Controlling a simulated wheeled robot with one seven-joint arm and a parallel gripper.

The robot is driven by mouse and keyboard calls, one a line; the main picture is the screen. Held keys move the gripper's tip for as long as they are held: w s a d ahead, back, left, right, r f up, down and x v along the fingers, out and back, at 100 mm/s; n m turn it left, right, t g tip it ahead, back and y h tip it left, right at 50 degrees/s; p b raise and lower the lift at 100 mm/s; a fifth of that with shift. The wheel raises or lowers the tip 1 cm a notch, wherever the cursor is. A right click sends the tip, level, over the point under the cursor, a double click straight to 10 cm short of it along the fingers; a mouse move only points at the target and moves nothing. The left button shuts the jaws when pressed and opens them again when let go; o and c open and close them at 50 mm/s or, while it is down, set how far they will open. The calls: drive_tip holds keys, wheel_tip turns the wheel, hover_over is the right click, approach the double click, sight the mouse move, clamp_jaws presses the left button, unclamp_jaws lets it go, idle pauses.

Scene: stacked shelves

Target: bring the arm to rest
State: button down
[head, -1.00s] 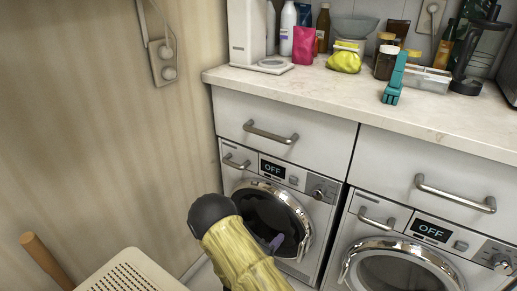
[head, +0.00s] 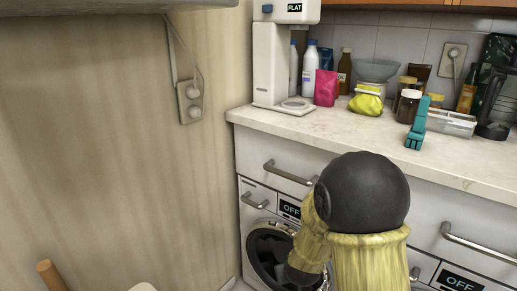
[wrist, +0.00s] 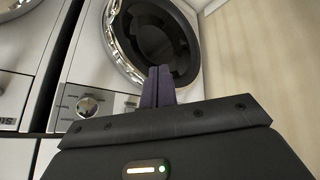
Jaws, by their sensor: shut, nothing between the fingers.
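My gripper (wrist: 158,86) shows in the wrist view, with its two purple fingers pressed together and nothing between them. It points toward the round dark door area of a white washing machine (wrist: 88,106); I cannot tell the exact gap. In the head view my arm, with a black rounded joint and yellowish sleeves, rises in front of the left washing machine (head: 259,198) and the drawers. It hides much of both machines. My gripper itself is hidden in the head view.
A pale counter (head: 330,128) above the machines holds a white dispenser (head: 270,65), a pink pouch (head: 325,88), a yellow bag (head: 367,101), a teal object (head: 417,124) and several bottles and jars. A beige wall (head: 110,140) stands close on the left. Drawer handles (head: 290,172) stick out.

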drive_tip(key=s+d+r+m+g+p, duration=0.1)
drive_tip(key=s+d+r+g, duration=0.2)
drive_tip(key=s, duration=0.5)
drive_tip(key=s+d+r+m+g, duration=0.1)
drive_tip(key=s+d+r, duration=0.1)
drive_tip(key=s+r, duration=0.45)
drive_tip(key=w+p+v, duration=0.2)
drive_tip(key=p+v, duration=0.9)
drive_tip(key=p, duration=0.1)
drive_tip(key=w+r+p+v, duration=0.1)
drive_tip(key=w+p+v, duration=0.2)
drive_tip(key=p+v, duration=0.8)
drive_tip(key=w+d+r+p+v, duration=0.1)
drive_tip(key=w+p+v, duration=0.1)
drive_tip(key=p+v, duration=1)
drive_tip(key=shift+w+d+p, duration=0.2)
drive_tip(key=shift+w+p, duration=0.05)
drive_tip(key=shift+p, duration=0.75)
drive_tip(key=shift+r, duration=0.1)
